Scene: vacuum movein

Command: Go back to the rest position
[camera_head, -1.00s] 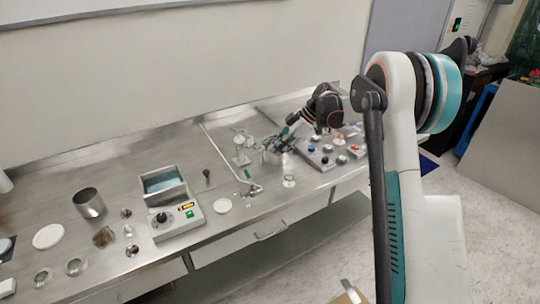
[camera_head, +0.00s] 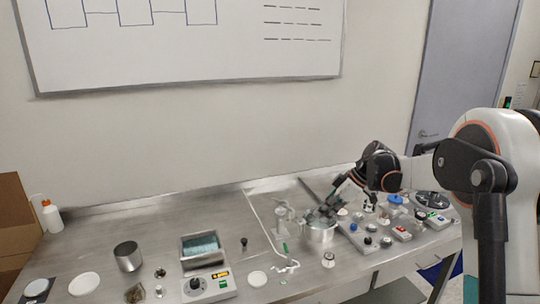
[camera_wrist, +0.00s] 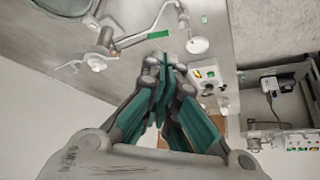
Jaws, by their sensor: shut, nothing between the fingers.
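In the head view my gripper (camera_head: 322,216) is over the right part of the steel bench (camera_head: 100,248). It overlaps a round metal pot (camera_head: 319,235) in the picture, and I cannot tell whether they touch. In the wrist view the teal fingers of my gripper (camera_wrist: 164,72) are together with nothing between them. The arm comes in from the right, bent, with its elbow at the right edge of the head view.
A bent glass tube and stand (camera_head: 283,222) are left of my gripper. A control box with knobs (camera_head: 357,235) stands close on its right. A water bath (camera_head: 202,248), a metal beaker (camera_head: 128,256) and several small dishes are further left. The wall and whiteboard (camera_head: 180,45) are behind.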

